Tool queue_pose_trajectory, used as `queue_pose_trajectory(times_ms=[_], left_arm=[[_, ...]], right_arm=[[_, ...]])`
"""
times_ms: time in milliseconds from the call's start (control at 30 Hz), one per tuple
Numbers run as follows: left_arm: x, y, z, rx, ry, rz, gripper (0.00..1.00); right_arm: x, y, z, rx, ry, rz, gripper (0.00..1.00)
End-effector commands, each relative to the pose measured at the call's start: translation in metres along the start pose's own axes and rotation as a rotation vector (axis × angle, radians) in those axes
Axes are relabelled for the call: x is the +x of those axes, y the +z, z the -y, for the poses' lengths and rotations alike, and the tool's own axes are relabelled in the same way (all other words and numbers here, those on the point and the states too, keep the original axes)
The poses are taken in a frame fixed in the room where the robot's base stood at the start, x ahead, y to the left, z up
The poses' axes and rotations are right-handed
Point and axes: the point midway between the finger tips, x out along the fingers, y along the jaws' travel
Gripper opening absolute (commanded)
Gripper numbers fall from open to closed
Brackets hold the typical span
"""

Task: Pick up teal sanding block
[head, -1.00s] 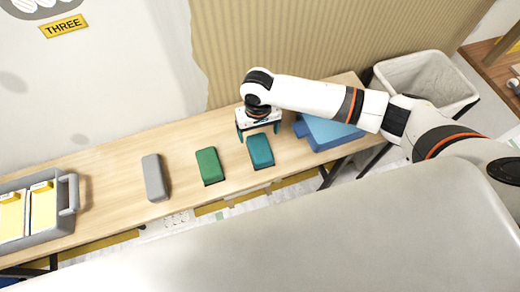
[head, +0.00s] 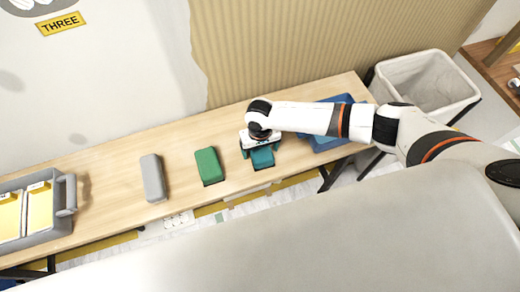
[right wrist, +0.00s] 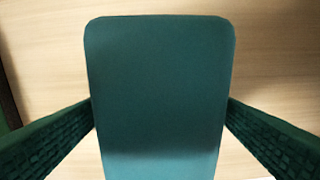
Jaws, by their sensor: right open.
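The teal sanding block (head: 262,157) lies on the wooden bench at the right of the row of blocks, partly hidden under my right gripper in the head view. It also fills the middle of the right wrist view (right wrist: 160,90). My right gripper (head: 262,151) is open, low over the block. In the right wrist view its two dark green fingers stand on either side of the block, with a narrow or no visible gap at the edges; I cannot tell whether they touch. My left gripper is not in view.
A green block (head: 209,166) and a grey block (head: 153,178) lie to the left. A grey tray (head: 67,212) with yellow items is farther left. Blue folded cloth-like material (head: 326,142) lies right, partly behind my arm. A waste bin (head: 425,83) stands beyond the bench end.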

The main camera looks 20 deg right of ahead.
Motion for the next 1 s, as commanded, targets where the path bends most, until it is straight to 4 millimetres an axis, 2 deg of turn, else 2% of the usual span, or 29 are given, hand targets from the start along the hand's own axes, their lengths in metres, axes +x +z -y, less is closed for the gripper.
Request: queue_pose_trajectory(times_ms=[67, 367, 667, 1000], left_arm=[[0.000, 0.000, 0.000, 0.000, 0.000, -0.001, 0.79], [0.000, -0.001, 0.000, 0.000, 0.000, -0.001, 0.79], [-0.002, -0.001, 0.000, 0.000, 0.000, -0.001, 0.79], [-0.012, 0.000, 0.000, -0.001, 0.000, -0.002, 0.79]], right_arm=[[0.000, 0.000, 0.000, 0.000, 0.000, 0.000, 0.82], [0.000, 0.000, 0.000, 0.000, 0.000, 0.000, 0.34], [-0.007, 0.000, 0.000, 0.000, 0.001, 0.001, 0.34], [-0.072, 0.001, 0.000, 0.000, 0.002, 0.003, 0.34]])
